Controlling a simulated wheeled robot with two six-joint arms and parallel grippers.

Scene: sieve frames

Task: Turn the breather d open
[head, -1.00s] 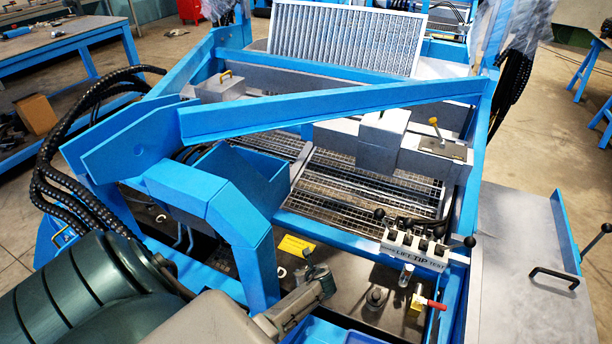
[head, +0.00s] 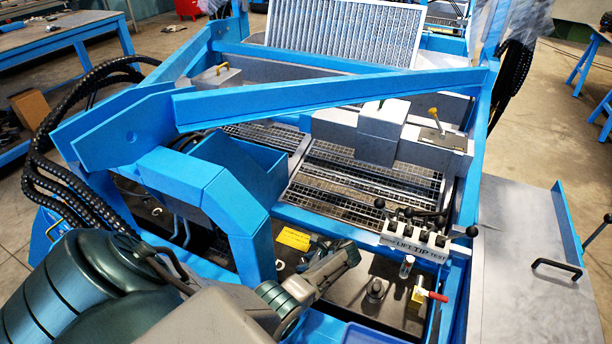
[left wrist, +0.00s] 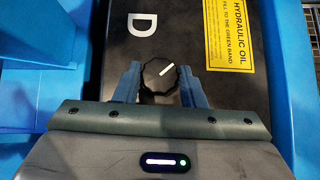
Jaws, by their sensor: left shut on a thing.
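The breather d is a black fluted knob (left wrist: 159,74) with a white line across its top, the line slanting up to the right. In the head view the left gripper (head: 335,268) is over the tank top. It hides the knob there.
A yellow hydraulic oil label (left wrist: 227,36) lies right of the knob. In the head view, a lever block (head: 415,240), a red-handled valve (head: 432,295) and a round fitting (head: 375,290) stand to the gripper's right. A blue bent beam (head: 245,225) rises close on its left.

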